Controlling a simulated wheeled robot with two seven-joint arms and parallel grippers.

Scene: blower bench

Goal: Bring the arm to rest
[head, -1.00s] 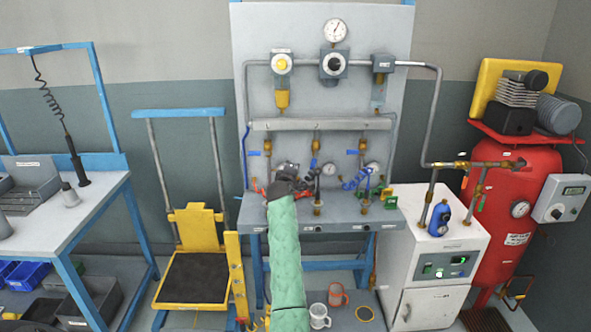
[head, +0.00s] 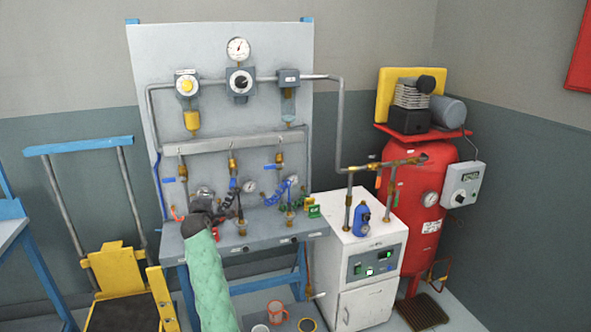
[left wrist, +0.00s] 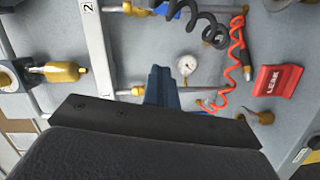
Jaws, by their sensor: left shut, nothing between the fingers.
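My left arm in a green sleeve rises from the bottom of the head view. My left gripper (head: 200,204) is a dark shape at the front left of the grey bench (head: 262,238), in front of the board (head: 215,115). In the left wrist view its blue fingers (left wrist: 160,82) are together with nothing between them. Beyond them are a small gauge (left wrist: 186,65), a red coiled hose (left wrist: 236,60), a black coiled hose (left wrist: 195,20) and a red LEAK sign (left wrist: 277,82). My right gripper is in neither view.
A white cabinet (head: 345,262) and a red tank (head: 424,190) with a compressor stand right of the bench. A yellow-framed cart (head: 120,268) stands at left.

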